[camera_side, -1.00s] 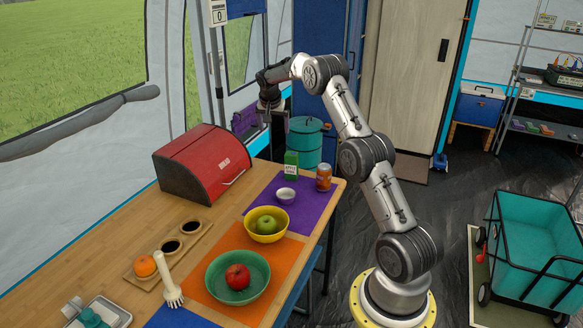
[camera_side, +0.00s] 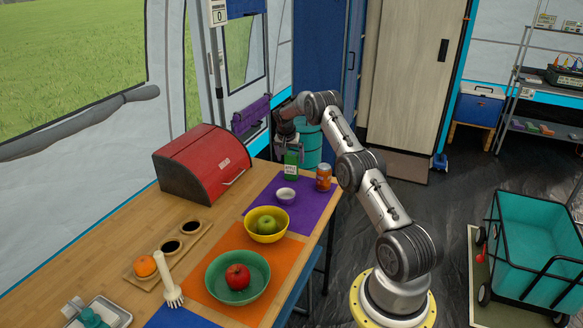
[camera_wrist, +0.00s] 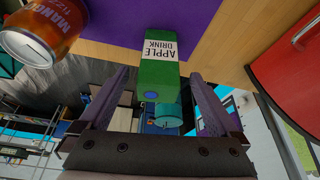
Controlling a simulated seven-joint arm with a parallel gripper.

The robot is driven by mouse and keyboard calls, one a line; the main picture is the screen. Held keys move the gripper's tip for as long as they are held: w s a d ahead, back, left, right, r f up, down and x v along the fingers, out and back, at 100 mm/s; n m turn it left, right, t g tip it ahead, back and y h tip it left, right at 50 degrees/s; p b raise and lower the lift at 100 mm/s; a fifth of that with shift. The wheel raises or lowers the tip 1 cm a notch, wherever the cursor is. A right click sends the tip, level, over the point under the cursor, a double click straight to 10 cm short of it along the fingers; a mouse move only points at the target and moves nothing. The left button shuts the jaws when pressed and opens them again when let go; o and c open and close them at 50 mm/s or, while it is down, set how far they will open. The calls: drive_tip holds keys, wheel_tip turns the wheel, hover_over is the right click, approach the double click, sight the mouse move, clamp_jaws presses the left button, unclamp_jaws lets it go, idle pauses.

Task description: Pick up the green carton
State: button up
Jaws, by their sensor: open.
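The green carton (camera_side: 291,168), labelled apple drink, stands upright at the far end of the table on the purple mat (camera_side: 262,205). In the wrist view the carton (camera_wrist: 158,78) lies between the two fingers of my gripper (camera_wrist: 158,92), with a gap on each side. The fingers are open and hold nothing. In the side view the gripper partly hides the top of the carton.
An orange can (camera_side: 323,178) stands close to the right of the carton. The red bread box (camera_side: 203,165) is to the left. A yellow bowl (camera_side: 248,232) with a green apple and a green bowl (camera_side: 219,291) with a red apple stand nearer.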

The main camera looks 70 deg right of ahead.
sight(291, 163)
drive_tip(key=shift+x, duration=2.25)
drive_tip(key=shift+s+a, duration=0.1)
drive_tip(key=shift+c, duration=0.3)
drive_tip(key=c, duration=1.4)
clamp_jaws()
drive_tip(key=shift+r, duration=0.1)
